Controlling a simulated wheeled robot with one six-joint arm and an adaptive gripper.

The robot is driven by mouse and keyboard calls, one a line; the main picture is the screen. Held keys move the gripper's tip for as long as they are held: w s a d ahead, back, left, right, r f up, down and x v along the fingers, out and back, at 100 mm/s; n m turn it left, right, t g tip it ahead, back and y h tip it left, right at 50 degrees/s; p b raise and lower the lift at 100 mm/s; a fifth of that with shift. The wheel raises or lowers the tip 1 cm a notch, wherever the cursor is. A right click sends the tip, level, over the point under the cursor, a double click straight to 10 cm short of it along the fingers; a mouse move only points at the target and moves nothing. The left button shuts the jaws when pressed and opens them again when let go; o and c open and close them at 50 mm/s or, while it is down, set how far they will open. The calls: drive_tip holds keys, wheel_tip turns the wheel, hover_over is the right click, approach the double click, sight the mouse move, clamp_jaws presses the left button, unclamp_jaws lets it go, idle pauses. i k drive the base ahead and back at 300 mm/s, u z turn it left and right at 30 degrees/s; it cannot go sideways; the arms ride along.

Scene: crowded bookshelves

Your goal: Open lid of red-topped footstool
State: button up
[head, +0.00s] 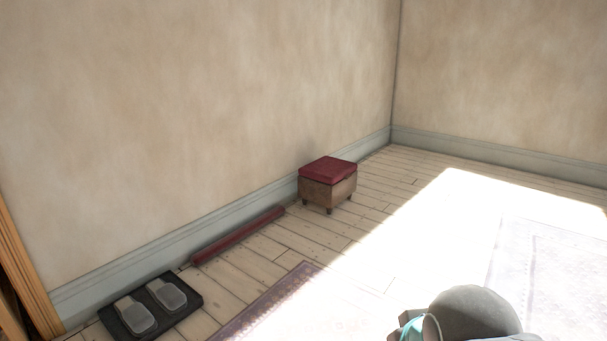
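The footstool (328,192) stands on the wooden floor against the left wall, near the room's corner. It has a brown box body on short legs. Its red padded lid (328,169) lies flat on top and looks closed. A rounded grey part of my own arm shows at the bottom right, with a bit of teal beside it. My gripper's fingers do not show in this view. My arm is well apart from the footstool, with open floor between them.
A dark red rolled item (238,235) lies along the wall left of the footstool. A black tray (192,298) with a pair of grey slippers (135,314) lies at the lower left. A patterned rug (268,305) and bright sunlit floor (440,225) lie in front.

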sight(328, 169)
drive_tip(key=z, duration=0.15)
drive_tip(key=i, duration=2.25)
drive_tip(key=z, duration=0.4)
drive_tip(key=i, duration=1.95)
drive_tip(key=z, duration=0.15)
